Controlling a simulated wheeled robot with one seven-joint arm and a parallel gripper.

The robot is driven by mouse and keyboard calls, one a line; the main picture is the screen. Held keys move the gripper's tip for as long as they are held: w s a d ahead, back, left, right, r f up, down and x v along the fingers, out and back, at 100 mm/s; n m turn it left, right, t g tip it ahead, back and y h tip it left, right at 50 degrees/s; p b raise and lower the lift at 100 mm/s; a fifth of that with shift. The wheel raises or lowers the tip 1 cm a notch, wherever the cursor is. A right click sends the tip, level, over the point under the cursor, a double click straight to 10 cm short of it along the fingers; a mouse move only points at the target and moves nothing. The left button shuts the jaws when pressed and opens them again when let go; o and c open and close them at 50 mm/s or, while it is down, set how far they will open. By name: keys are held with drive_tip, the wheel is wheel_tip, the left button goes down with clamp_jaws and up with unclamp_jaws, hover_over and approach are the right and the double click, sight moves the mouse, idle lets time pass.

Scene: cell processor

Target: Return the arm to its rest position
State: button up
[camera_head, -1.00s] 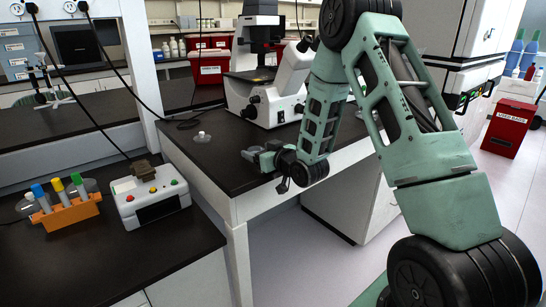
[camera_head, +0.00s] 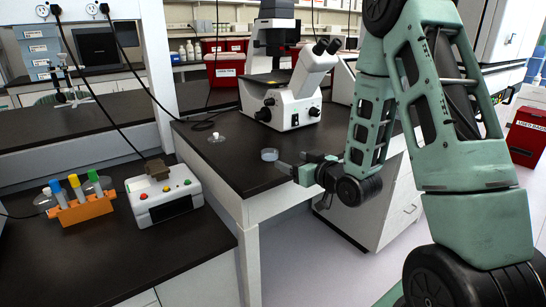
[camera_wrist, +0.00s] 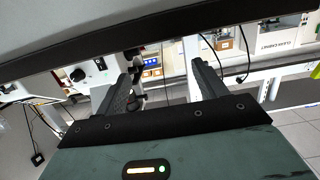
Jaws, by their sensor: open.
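My arm (camera_head: 425,100) is bent, its upper links green with black joints, at the right of the head view. My gripper (camera_head: 283,169) is at the arm's lower end, at the front right edge of the black-topped bench, pointing left. In the wrist view its two fingers (camera_wrist: 160,88) stand well apart with nothing between them. A small clear round dish (camera_head: 269,154) sits on the bench just beyond the fingertips in the head view; I see no contact, though the gap is hard to judge.
A white microscope (camera_head: 290,95) stands on the bench behind the gripper. At left are an orange tube rack (camera_head: 82,210) with several capped tubes and a white control box (camera_head: 162,196). A red bin (camera_head: 525,138) stands at far right. Open floor lies below the bench.

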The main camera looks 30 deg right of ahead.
drive_tip(key=s+a+r+n+g+y+p, duration=0.15)
drive_tip(key=s+a+g, duration=0.25)
drive_tip(key=a, duration=0.7)
drive_tip(key=s+a+n+g+y+p, duration=0.1)
drive_tip(key=s+a+n+g, duration=0.3)
drive_tip(key=a, duration=0.7)
drive_tip(key=s+a+r+g, duration=0.1)
drive_tip(key=s+a+g, duration=0.1)
drive_tip(key=s, duration=0.5)
drive_tip(key=s+a+r+n+g+h+p, duration=0.1)
drive_tip(key=s+a+r+g, duration=0.1)
drive_tip(key=s, duration=0.4)
drive_tip(key=s+a+r+g+h+p, duration=0.1)
drive_tip(key=s+a+g, duration=0.2)
drive_tip(key=s, duration=0.4)
drive_tip(key=shift+s+r+n+g, duration=0.3)
drive_tip(key=shift+s+n+g, duration=0.05)
drive_tip(key=shift+g, duration=0.25)
